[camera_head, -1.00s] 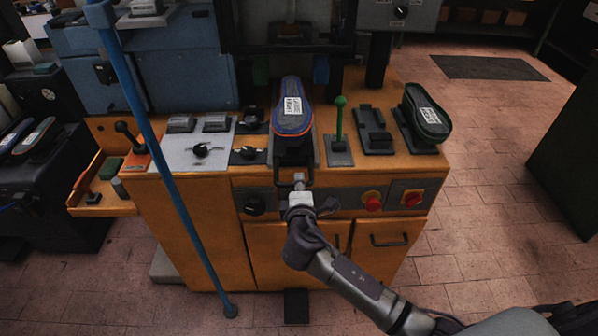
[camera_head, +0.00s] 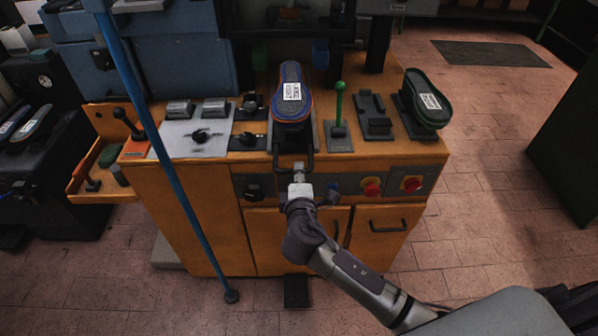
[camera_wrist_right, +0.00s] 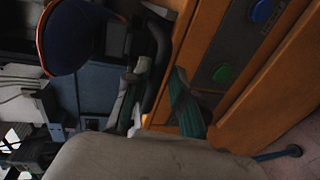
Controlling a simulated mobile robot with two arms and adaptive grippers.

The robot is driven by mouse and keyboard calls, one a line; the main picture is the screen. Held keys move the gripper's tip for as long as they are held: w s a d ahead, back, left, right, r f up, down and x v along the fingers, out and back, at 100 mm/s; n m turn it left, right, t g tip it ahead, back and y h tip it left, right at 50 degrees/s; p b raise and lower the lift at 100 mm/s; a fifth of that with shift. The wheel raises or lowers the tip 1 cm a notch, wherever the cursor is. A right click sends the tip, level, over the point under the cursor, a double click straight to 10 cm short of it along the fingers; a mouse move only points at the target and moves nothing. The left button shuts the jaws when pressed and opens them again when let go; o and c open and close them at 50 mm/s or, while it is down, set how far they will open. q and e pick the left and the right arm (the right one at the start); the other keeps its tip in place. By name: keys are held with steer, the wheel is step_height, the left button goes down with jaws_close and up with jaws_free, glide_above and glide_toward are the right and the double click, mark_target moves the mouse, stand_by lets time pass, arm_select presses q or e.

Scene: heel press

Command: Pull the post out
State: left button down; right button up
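The post (camera_head: 292,140) carries a dark shoe form (camera_head: 291,75) with a blue and orange rim and a white label. It stands at the middle of the orange bench, and the form also shows in the right wrist view (camera_wrist_right: 72,38). A dark loop handle (camera_head: 309,158) is at the post's front; it shows in the right wrist view (camera_wrist_right: 160,62) too. My right gripper (camera_head: 299,170) is at this handle. In the right wrist view its two fingers (camera_wrist_right: 156,102) stand apart, with the handle reaching between them. My left gripper is out of view.
A green lever (camera_head: 340,105) stands right of the post, and a second shoe form (camera_head: 426,98) lies farther right. Red knobs (camera_head: 371,187) are on the bench front. A blue pole (camera_head: 165,165) crosses the left side. The floor at right is clear.

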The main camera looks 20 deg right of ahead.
steer(key=v, duration=1.1)
steer(key=shift+w, duration=0.1)
